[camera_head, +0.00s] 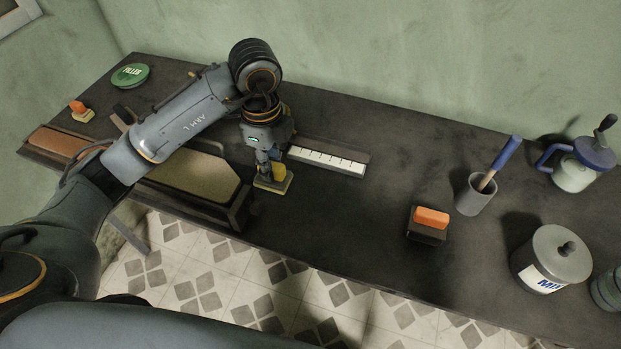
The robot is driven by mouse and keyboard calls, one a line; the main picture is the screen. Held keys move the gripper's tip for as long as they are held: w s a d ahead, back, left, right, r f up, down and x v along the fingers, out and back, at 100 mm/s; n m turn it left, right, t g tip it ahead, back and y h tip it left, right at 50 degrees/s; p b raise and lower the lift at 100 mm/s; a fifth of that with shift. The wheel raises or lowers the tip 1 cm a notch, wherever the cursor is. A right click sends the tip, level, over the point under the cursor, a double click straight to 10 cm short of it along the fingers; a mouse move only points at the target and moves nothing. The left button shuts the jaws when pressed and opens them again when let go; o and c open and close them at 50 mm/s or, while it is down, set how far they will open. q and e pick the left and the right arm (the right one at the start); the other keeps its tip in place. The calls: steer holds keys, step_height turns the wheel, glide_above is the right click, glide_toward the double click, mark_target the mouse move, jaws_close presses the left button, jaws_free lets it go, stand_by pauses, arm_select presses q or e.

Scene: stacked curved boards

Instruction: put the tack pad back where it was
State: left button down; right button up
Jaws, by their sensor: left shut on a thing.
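The tack pad (275,183), a small block with a yellow top part and a pale base, is at the middle of the dark bench. My left gripper (266,172) points down from above and is shut on its yellow upper part. The pad's base is at or very close to the bench top; I cannot tell if it touches. The fingers hide part of the yellow part. My right gripper is not in view.
A white marked strip (327,160) lies just right of the pad. A tan board in a dark frame (239,213) is to the left, partly under my arm. An orange-topped block (428,226), a cup with a brush (475,196) and a lidded tin (545,267) stand right.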

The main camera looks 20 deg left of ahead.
arm_select(q)
steer(key=w+d+f, duration=0.2)
steer(key=w+d+f+p, duration=0.1)
steer(key=w+d+f, duration=0.1)
steer(key=f, duration=0.1)
steer(key=w+d+f, duration=0.2)
steer(key=shift+f+p, duration=0.15)
steer(key=shift+p, duration=0.25)
steer(key=f, duration=0.1)
steer(key=f+p, duration=0.1)
steer(key=f, duration=0.1)
steer(key=shift+w+d, duration=0.1)
steer(key=shift+d, duration=0.1)
steer(key=shift+f, duration=0.2)
steer(key=shift+f, duration=0.1)
steer(key=shift+f, duration=0.15)
steer(key=c, duration=1.1)
jaws_free()
steer(key=shift+c, duration=0.2)
